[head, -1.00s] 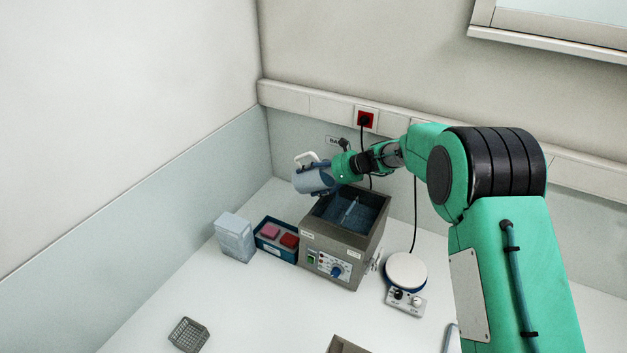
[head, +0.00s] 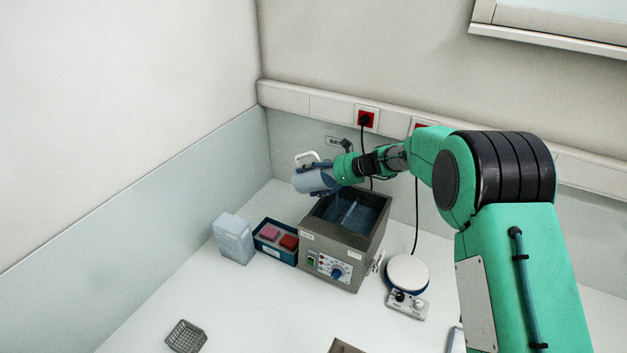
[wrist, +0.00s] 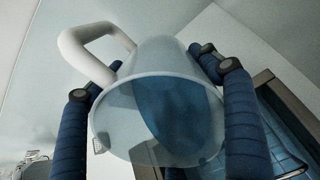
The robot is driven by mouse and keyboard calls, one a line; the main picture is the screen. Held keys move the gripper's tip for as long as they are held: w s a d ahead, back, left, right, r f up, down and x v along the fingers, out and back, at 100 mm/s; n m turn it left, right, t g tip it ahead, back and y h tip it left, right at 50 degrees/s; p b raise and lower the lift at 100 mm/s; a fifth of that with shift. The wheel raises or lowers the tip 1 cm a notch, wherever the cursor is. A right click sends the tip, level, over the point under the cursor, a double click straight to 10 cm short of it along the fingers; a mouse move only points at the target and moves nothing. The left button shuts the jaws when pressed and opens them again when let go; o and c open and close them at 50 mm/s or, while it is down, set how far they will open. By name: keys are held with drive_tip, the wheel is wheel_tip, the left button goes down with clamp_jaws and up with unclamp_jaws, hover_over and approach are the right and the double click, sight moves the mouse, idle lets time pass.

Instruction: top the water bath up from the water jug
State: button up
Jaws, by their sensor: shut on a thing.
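The water jug (head: 315,179) is translucent with a white handle and is tilted over on its side above the left back edge of the water bath. My gripper (head: 331,177) is shut on the jug; in the wrist view its blue fingers (wrist: 160,110) stand on both sides of the jug (wrist: 150,75). Blue water shows inside the jug in the wrist view. The water bath (head: 330,241) is a grey open-topped box with blue water and a thin rod-like thing inside. I cannot tell whether water is running from the jug.
Left of the bath are a blue tray (head: 263,249) with pink and red blocks and a pale translucent container (head: 234,239). A white round-topped stirrer (head: 407,273) stands to the right. A small grey basket (head: 186,336) sits at the front left.

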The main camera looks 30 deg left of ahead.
drive_tip(key=shift+r+y+b, duration=0.1)
drive_tip(key=shift+y+b, duration=0.2)
drive_tip(key=shift+b, duration=0.65)
drive_tip(key=shift+d+r+y+b, duration=0.2)
drive_tip(key=shift+r+y+b, duration=0.35)
drive_tip(key=shift+b, duration=1.2)
drive_tip(key=shift+d+r+y+b, duration=0.25)
drive_tip(key=shift+y+b, duration=0.5)
drive_tip(key=shift+b, duration=0.95)
drive_tip(key=shift+a+r+p, duration=0.15)
drive_tip(key=shift+r+p, duration=0.1)
drive_tip(key=shift+p, duration=0.35)
drive_tip(key=shift+a+r+h+p, duration=0.1)
drive_tip(key=shift+r+h+p, duration=0.3)
drive_tip(key=shift+p, duration=0.85)
drive_tip(key=h+p, duration=0.1)
drive_tip(key=p, duration=0.4)
drive_tip(key=h+p, duration=0.2)
drive_tip(key=p, duration=0.4)
drive_tip(key=a+r+h+p, duration=0.1)
drive_tip(key=p, duration=0.5)
drive_tip(key=shift+h, duration=0.3)
drive_tip(key=shift+r+p, duration=0.1)
drive_tip(key=shift+p, duration=0.3)
